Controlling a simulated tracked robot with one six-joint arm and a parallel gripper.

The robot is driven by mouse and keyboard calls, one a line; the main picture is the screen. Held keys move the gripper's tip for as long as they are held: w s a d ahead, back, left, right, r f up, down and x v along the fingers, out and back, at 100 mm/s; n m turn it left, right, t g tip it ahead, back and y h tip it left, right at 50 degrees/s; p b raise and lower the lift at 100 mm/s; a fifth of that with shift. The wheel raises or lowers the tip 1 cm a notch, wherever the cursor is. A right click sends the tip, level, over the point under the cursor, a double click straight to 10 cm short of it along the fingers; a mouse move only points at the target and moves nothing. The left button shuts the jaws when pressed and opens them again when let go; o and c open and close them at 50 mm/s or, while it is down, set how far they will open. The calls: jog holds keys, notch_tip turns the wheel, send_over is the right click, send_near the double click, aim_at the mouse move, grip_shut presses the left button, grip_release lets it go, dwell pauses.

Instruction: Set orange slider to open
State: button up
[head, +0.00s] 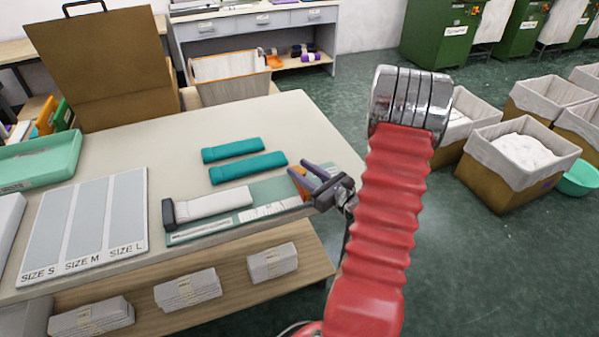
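The orange slider (298,180) is at the right end of a pale green measuring board (218,229) near the table's right front edge. The board has a dark end stop (168,213) at its left and a printed white scale along its front. A white knitted piece (213,205) lies on the board between the stop and the slider. My gripper (307,175) reaches in from the right, its purple-tipped fingers apart at the slider. The fingers partly cover the slider, and I cannot tell whether they touch it.
Two teal knitted pieces (247,167) lie behind the board. A tray marked SIZE S, M and L (140,198) is at left, with a green bin (40,160) behind it. White bundles (188,289) lie on the lower shelf. Lined boxes (513,165) stand at right.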

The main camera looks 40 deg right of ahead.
jog(key=o, duration=0.4)
jog(key=s, duration=1.3)
jog(key=shift+s+d, duration=0.2)
jog(key=shift+s, duration=0.2)
dwell(0.3)
